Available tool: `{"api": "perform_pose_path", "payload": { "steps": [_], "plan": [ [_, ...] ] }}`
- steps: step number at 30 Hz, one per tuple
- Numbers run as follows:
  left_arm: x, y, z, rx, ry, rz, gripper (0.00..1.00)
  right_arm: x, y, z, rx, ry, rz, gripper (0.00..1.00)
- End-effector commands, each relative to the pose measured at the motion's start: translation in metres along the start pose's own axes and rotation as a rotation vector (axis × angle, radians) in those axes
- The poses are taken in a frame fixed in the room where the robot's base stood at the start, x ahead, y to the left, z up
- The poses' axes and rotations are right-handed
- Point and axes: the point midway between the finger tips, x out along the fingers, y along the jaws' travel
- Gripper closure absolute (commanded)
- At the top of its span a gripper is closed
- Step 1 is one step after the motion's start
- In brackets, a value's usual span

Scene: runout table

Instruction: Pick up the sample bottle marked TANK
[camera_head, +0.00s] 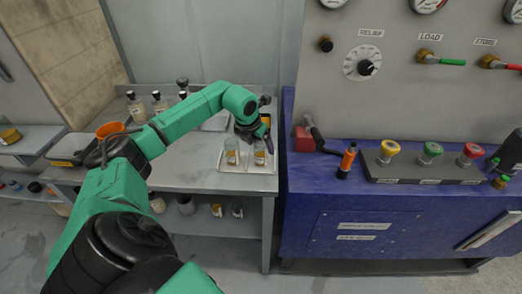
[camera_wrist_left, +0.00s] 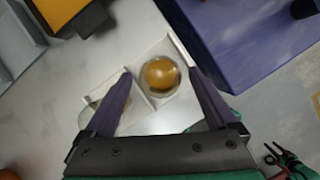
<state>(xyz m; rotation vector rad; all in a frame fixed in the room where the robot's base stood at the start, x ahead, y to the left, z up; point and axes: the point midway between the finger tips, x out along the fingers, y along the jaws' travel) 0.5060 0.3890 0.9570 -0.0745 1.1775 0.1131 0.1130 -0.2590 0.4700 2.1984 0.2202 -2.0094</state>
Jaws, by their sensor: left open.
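Two small clear sample bottles stand on a white tray (camera_head: 248,170) at the right end of the grey bench. The right bottle (camera_head: 260,157) has amber contents; the left bottle (camera_head: 231,156) is paler. Their markings are too small to read, so I cannot tell which says TANK. My left gripper (camera_head: 257,136) is open and points down just above the right bottle. In the left wrist view the amber bottle (camera_wrist_left: 161,75) shows between the two open fingers (camera_wrist_left: 160,73), apart from both. The paler bottle is mostly hidden behind one finger there. My right gripper is not in view.
Several dark-capped bottles (camera_head: 137,107) and an orange bowl (camera_head: 110,130) stand at the bench's back and left. A blue cabinet (camera_head: 350,215) with a red block, lever and coloured knobs rises close to the tray's right. The bench front (camera_head: 190,177) is clear.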

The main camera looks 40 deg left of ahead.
Motion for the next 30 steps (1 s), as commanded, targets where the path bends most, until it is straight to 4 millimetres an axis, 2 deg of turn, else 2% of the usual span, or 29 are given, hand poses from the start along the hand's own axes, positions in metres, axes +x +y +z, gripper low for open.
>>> {"api": "perform_pose_path", "payload": {
  "steps": [1,4,10,11,15,17,18,26,30],
  "plan": [
    [0.005,-0.001,0.002,-0.002,0.003,-0.004,0.09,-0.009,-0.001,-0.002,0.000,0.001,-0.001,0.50],
    [0.020,0.000,0.001,-0.001,0.000,-0.002,0.09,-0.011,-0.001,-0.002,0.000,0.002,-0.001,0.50],
    [0.024,0.000,0.000,0.001,-0.001,0.000,0.09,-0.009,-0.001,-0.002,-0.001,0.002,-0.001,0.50],
    [0.024,0.000,0.001,0.001,-0.001,0.000,0.16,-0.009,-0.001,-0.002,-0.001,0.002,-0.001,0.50],
    [0.024,0.000,0.001,0.001,-0.001,0.000,0.70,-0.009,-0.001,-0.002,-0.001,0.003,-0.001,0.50],
    [0.023,0.000,0.001,0.001,-0.001,-0.001,0.93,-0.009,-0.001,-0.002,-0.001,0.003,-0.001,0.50],
    [0.023,0.000,0.001,0.001,-0.001,-0.001,0.98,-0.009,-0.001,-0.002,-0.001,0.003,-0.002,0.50],
    [0.021,0.000,0.002,0.001,-0.003,-0.001,0.98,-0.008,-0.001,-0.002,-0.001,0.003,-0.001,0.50],
    [0.010,0.000,0.007,0.001,-0.005,-0.001,0.98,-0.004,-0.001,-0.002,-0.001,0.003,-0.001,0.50]
  ]
}}
